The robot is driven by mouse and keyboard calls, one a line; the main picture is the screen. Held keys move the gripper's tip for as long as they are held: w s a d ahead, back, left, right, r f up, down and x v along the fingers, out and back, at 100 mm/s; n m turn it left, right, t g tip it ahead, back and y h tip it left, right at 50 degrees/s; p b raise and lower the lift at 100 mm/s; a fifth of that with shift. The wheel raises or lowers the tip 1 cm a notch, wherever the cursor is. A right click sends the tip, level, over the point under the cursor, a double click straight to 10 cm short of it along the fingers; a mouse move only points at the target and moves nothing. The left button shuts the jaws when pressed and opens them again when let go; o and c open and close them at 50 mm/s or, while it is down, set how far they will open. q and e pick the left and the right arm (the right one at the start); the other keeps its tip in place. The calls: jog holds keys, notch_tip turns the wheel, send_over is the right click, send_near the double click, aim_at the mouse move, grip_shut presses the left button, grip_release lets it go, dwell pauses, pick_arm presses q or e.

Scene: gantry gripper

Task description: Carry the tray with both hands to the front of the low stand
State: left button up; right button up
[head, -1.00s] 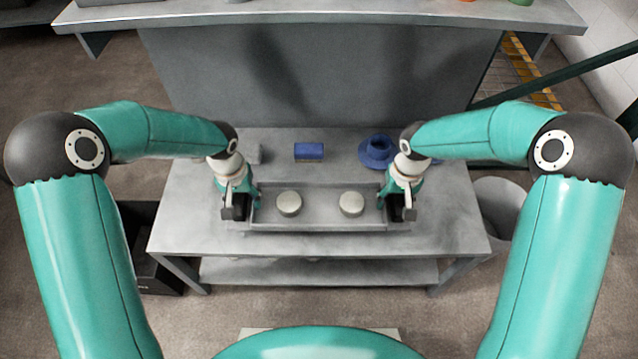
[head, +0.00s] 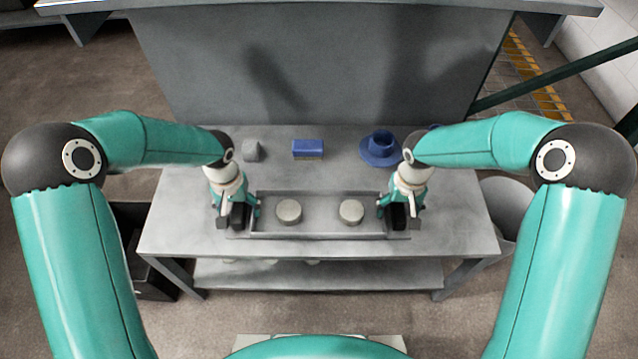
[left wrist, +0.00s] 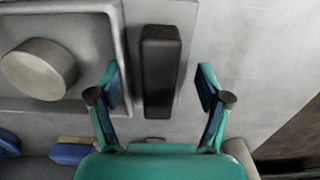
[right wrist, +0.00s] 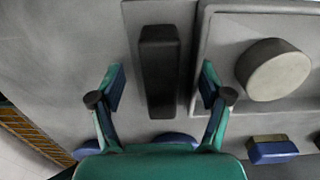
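The grey tray (head: 320,235) rests on the low stand (head: 175,230), near the middle of its front half. Two round pale discs (head: 289,211) (head: 351,211) sit inside it. My left gripper (head: 240,213) is at the tray's left end. In the left wrist view its fingers stand apart on either side of a black handle (left wrist: 160,70), with gaps showing. My right gripper (head: 398,210) is at the right end. In the right wrist view its fingers stand apart around the other black handle (right wrist: 160,70), also with gaps.
Behind the tray on the stand are a grey block (head: 252,151), a blue block (head: 307,148) and a blue cup on a saucer (head: 380,149). A higher bench (head: 320,8) is beyond. A grey bin (head: 508,205) stands at the right. The stand's front strip is clear.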

pick_arm(q)
jog(key=shift+o, duration=0.5)
jog(key=shift+a, duration=0.1)
pick_arm(e)
jog(key=shift+o, duration=0.5)
jog(key=shift+d+r, duration=0.1)
pick_arm(q)
jog(key=shift+r, duration=0.2)
pick_arm(e)
jog(key=shift+a, duration=0.2)
jog(key=shift+r, duration=0.15)
pick_arm(q)
notch_tip(320, 180, up, 12)
jog(key=shift+f, duration=0.25)
pick_arm(e)
notch_tip(320, 180, up, 12)
jog(key=shift+f, duration=0.25)
